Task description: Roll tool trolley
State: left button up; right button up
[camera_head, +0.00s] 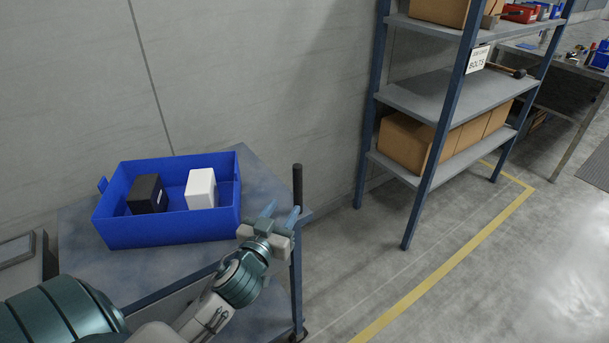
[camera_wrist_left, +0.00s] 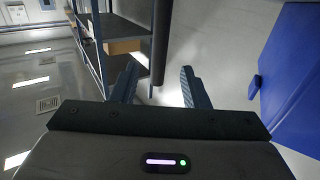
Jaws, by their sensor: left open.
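The tool trolley (camera_head: 165,267) is a blue-grey metal cart at the left, against the wall. Its black upright handle (camera_head: 297,186) stands at its right corner. In the left wrist view the handle (camera_wrist_left: 160,45) comes down from the top, in line with the gap between the fingers. My left gripper (camera_head: 280,214) is open and empty, just beside and below the top of the handle in the head view. Both its fingers (camera_wrist_left: 158,85) show in the wrist view. Whether the handle lies between the fingertips I cannot tell. My right gripper is not in view.
A blue bin (camera_head: 168,230) on the trolley holds a black box (camera_head: 147,194) and a white box (camera_head: 201,188). A shelf rack (camera_head: 455,95) with cardboard boxes stands to the right. A yellow floor line (camera_head: 440,267) runs past open floor. A workbench (camera_head: 560,65) is at the far right.

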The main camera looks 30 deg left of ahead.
aim_at(296, 188)
pick_arm(q)
jog(key=w, duration=0.2)
jog(key=w+a+p, duration=0.1)
jog(key=w, duration=0.2)
jog(key=w+p, duration=0.1)
jog(key=w, duration=0.2)
jog(key=shift+a+r, duration=0.2)
jog(key=shift+a, duration=0.1)
jog(key=shift+w+a+p, duration=0.1)
jog(key=shift+w+p, duration=0.2)
jog(key=shift+w, duration=0.2)
jog(key=shift+w+f, duration=0.1)
jog(key=shift+w, duration=0.2)
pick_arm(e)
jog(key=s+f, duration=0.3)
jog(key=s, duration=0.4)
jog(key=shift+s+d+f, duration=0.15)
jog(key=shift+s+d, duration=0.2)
pick_arm(q)
jog(key=shift+s, duration=0.1)
grip_shut()
